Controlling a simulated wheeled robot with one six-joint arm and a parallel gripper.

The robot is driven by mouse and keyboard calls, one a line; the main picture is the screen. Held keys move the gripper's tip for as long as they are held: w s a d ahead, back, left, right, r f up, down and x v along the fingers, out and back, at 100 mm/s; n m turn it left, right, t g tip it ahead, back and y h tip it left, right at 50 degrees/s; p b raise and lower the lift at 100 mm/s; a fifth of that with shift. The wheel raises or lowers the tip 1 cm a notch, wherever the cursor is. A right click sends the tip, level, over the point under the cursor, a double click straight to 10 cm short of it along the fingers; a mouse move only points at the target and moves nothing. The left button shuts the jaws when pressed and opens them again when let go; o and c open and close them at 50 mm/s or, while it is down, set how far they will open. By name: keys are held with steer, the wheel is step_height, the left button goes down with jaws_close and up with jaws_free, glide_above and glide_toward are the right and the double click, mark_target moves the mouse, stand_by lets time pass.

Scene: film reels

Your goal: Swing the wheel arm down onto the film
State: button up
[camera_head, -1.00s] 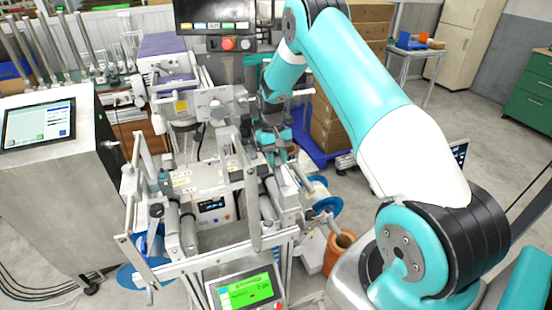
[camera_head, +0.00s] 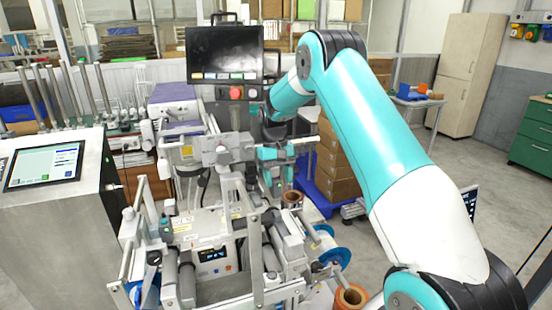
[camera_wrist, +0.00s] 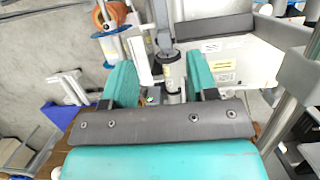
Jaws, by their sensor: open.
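The film machine (camera_head: 205,228) stands in front of me with grey rollers, metal levers and a small display. My gripper (camera_head: 272,168) is at its back right side, with teal fingers apart. In the wrist view, my gripper (camera_wrist: 163,82) is open, one finger on each side of a grey bar that ends in a dark cylinder (camera_wrist: 172,72), which looks like the wheel arm. The cylinder lies between or just beyond the fingers; I cannot tell whether they touch it. I cannot make out the film strip or where the wheel meets it.
A blue reel disc (camera_head: 336,260) and an orange-brown core (camera_head: 351,297) sit at the machine's right. A black monitor (camera_head: 226,54) stands behind. Cardboard boxes (camera_head: 335,160) are stacked behind my arm. A cabinet with a tablet (camera_head: 45,166) stands at left. Open floor lies right.

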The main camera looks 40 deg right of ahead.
steer(key=b+v, duration=0.1)
steer(key=v, duration=0.7)
steer(key=shift+r, duration=0.2)
steer(key=shift+w+a, duration=0.1)
steer(key=s+a+r+n+t, duration=0.1)
steer(key=s+a+r+n, duration=0.3)
steer(key=a, duration=0.5)
steer(key=s+a+r+n+t, duration=0.1)
steer(key=s+a+r, duration=0.1)
steer(key=s+a, duration=0.5)
steer(key=s+a+n+y, duration=0.1)
steer(key=s+a+n, duration=0.1)
steer(key=s+a, duration=0.4)
steer(key=s+a+f+n+y, duration=0.1)
steer(key=s+a, duration=0.6)
steer(key=s, duration=0.9)
steer(key=n+y, duration=0.1)
steer(key=n, duration=0.1)
steer(key=shift+a+n+t, duration=0.3)
steer(key=shift+a+t, duration=0.05)
steer(key=shift+t, duration=0.05)
steer(key=shift+c, duration=0.4)
